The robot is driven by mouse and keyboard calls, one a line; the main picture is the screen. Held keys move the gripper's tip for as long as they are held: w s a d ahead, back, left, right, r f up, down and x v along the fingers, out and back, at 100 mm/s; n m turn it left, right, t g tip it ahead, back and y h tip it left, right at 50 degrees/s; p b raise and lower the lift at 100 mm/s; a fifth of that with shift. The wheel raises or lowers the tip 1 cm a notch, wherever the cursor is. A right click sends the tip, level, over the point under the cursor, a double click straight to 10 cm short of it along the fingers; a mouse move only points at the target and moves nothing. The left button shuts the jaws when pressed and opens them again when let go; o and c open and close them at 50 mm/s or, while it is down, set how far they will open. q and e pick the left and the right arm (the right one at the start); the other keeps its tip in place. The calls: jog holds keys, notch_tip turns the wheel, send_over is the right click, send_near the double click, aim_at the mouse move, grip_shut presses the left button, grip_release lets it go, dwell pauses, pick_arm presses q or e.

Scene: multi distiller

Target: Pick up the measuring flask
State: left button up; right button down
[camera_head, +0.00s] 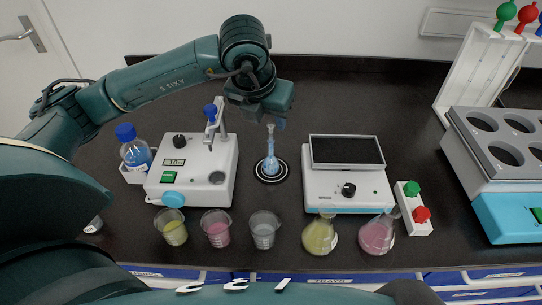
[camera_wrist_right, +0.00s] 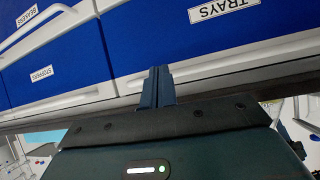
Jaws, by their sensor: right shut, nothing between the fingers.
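The measuring flask (camera_head: 270,166), with a slim neck and blue liquid, stands upright on a round black stand in the middle of the bench in the head view. My left gripper (camera_head: 278,123) is directly above it, fingers pointing down near the top of the neck. The fingers are small and partly hidden by the gripper body, so I cannot tell whether they are open or touch the neck. My right gripper (camera_wrist_right: 157,72) is shut and empty in the right wrist view, in front of the blue drawers.
Beakers (camera_head: 217,235) and conical flasks (camera_head: 320,236) line the front edge. Blue drawers (camera_wrist_right: 215,50) are below the bench. The bench behind is clear.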

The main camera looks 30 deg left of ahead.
aim_at(270, 126)
pick_arm(q)
jog(key=x, duration=0.4)
jog(key=shift+f+p, duration=0.25)
jog(key=shift+p, duration=0.15)
grip_shut()
